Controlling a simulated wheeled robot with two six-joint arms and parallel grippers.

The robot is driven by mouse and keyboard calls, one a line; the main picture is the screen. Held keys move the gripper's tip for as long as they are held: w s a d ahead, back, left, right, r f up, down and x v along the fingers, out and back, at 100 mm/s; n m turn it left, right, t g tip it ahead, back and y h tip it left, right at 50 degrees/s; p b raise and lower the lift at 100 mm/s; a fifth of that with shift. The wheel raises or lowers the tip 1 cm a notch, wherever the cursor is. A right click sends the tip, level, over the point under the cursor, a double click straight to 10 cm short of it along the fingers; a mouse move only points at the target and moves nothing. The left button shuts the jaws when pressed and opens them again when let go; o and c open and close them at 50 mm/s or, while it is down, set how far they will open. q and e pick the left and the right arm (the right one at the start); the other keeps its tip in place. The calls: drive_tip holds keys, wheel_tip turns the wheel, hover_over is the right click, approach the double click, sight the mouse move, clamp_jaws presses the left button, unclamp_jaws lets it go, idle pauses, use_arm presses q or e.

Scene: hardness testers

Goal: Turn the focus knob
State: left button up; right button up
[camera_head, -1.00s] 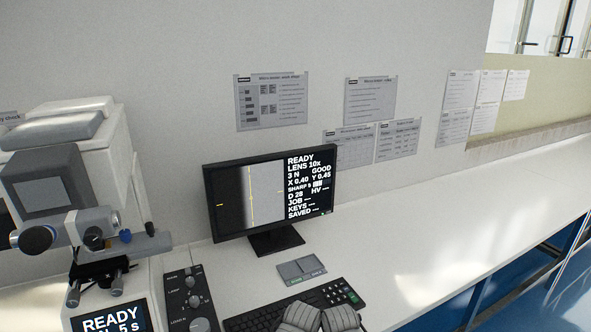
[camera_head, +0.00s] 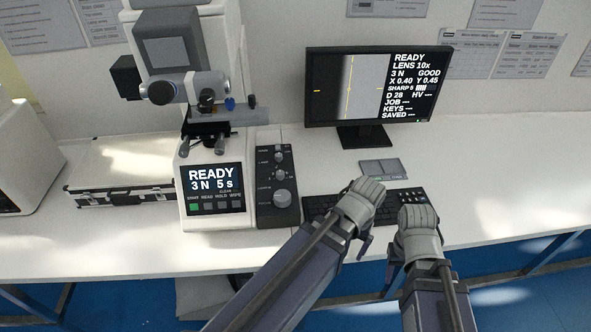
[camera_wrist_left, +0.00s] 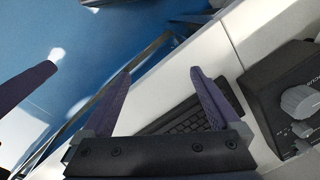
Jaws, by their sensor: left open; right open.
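A black control box (camera_head: 265,215) stands on the bench right of the tester's screen, with several grey knobs in a column. The largest, lowest knob (camera_head: 282,198) is probably the focus knob; its label is too small to read surely. A big grey knob also shows in the left wrist view (camera_wrist_left: 300,101). My left gripper (camera_head: 368,190) is over the keyboard, right of the box and apart from the knobs; its fingers show open and empty in the left wrist view (camera_wrist_left: 158,76). My right gripper (camera_head: 418,222) is open near the keyboard's right end, fingers mostly hidden.
The white tester (camera_head: 184,60) with its READY screen (camera_head: 214,188) stands left of the box. A monitor (camera_head: 378,85) is behind the keyboard (camera_head: 322,206), with a small grey pad (camera_head: 383,168) between them. A case (camera_head: 120,172) lies at the left. The bench right is clear.

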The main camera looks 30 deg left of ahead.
use_arm(q)
drive_tip(key=w+a+r+n+p, duration=0.2)
drive_tip(key=w+a+r+n, duration=0.1)
drive_tip(key=a+n, duration=0.25)
drive_tip(key=w+a+r+n+p, duration=0.3)
drive_tip(key=w+a+n, duration=0.1)
drive_tip(key=a, duration=0.3)
wheel_tip(320, 180, up, 2)
drive_tip(key=r+n+h+p, duration=0.1)
drive_tip(key=n+p, duration=0.1)
drive_tip(key=n, duration=0.6)
hover_over(282, 195)
drive_tip(key=shift+f, duration=0.25)
drive_tip(key=shift+a, duration=0.1)
use_arm(e)
wheel_tip(282, 195, up, 8)
drive_tip(key=shift+r, duration=0.25)
use_arm(q)
drive_tip(key=shift+f, duration=0.15)
use_arm(e)
drive_tip(key=shift+f, duration=0.1)
use_arm(q)
wheel_tip(282, 195, down, 8)
drive_tip(key=b, duration=0.7)
drive_tip(key=shift+b, duration=0.35)
use_arm(e)
wheel_tip(282, 195, down, 8)
drive_tip(key=shift+r, duration=0.2)
use_arm(q)
drive_tip(key=shift+r, duration=0.2)
